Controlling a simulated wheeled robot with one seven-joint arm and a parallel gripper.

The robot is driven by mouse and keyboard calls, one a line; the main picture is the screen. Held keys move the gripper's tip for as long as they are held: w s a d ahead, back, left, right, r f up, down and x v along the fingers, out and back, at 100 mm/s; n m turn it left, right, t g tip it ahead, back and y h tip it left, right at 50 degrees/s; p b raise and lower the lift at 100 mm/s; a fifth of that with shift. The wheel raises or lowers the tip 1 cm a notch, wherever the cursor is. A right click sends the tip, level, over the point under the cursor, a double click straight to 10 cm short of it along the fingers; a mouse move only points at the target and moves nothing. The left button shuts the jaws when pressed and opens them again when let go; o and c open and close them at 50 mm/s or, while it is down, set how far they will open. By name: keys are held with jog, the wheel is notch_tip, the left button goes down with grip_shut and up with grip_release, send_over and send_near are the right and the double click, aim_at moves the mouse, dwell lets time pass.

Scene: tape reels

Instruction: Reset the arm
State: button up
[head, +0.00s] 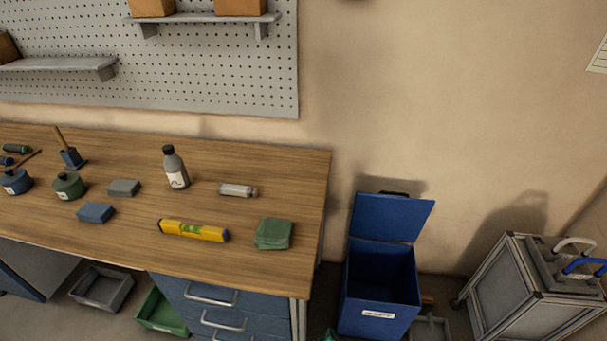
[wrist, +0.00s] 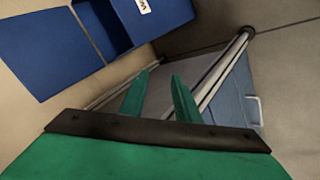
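My gripper (wrist: 159,78) shows in the wrist view as two green fingers rising from a dark bar. The fingers stand apart with nothing between them, so it is open and empty. Beyond the fingertips are the bench's metal legs and drawer side. In the head view my arm is out of sight, except perhaps a small green bit at the bottom edge beside the blue bin, too small to be sure of.
The open blue bin (head: 379,292) stands right of the wooden workbench (head: 290,170); it also shows upper left in the wrist view (wrist: 50,42). Tools, containers and a green cloth (head: 274,234) lie on the bench. A grey wheeled case (head: 530,290) stands far right.

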jog(key=s+a+r+m+t, duration=0.1)
jog(key=s+a+r, duration=0.15)
jog(key=s, duration=0.35)
jog(key=s+a+r+m+t+y, duration=0.1)
jog(key=s+a+r+m, duration=0.1)
jog(key=s+r, duration=0.3)
jog(key=s+a+r+m+t, duration=0.1)
jog(key=s+a+r, duration=0.1)
jog(key=s, duration=0.5)
jog(key=s+r+m+t, duration=0.2)
jog(key=s+r, duration=0.3)
jog(key=r, duration=0.4)
jog(key=s+r+m+t+y, duration=0.1)
jog(key=s+r+m, duration=0.1)
jog(key=s+r, duration=0.4)
notch_tip(320, 180, up, 4)
jog(key=shift+a+r+m+t, duration=0.1)
jog(key=shift+a+m+t, duration=0.3)
